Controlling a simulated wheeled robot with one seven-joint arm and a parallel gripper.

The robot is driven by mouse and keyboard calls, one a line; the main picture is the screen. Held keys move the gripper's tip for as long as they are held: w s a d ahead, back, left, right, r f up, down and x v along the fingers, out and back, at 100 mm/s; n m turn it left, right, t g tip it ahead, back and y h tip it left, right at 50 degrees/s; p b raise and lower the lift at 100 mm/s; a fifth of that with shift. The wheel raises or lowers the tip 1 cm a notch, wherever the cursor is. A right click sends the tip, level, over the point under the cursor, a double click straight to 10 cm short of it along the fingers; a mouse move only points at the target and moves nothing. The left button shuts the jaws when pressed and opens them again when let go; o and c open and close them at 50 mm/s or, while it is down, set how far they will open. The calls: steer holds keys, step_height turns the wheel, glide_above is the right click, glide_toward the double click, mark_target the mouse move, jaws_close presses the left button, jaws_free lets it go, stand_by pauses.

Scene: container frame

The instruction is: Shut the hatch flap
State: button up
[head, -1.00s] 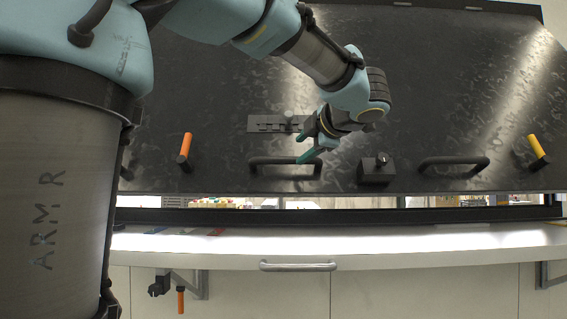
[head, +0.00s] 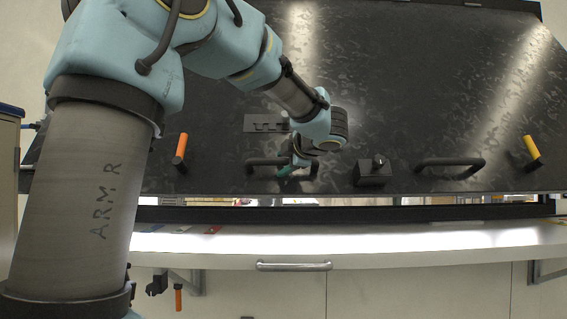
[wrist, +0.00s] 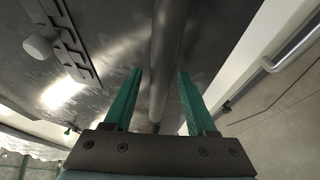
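The hatch flap (head: 420,90) is a large dark panel across the head view. An open strip (head: 340,201) shows between its lower edge and the frame, so it stands ajar. Two dark bar handles sit along its lower part: the left handle (head: 258,162) and the right handle (head: 450,162). My gripper (head: 290,171) is at the left handle. In the wrist view my gripper (wrist: 160,75) has its green fingers apart, with the handle bar (wrist: 168,50) running between them. A gap shows on both sides of the bar. The fingertips are partly hidden in the head view.
An orange lever (head: 181,146) and a yellow lever (head: 532,147) stick out from the flap. A dark block with a knob (head: 374,172) sits between the handles. Below are a bright ledge (head: 400,238) and a drawer handle (head: 293,266). A cabinet (head: 9,165) stands far left.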

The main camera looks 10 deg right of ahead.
jaws_close()
steer(key=shift+f, duration=0.1)
stand_by(1.2)
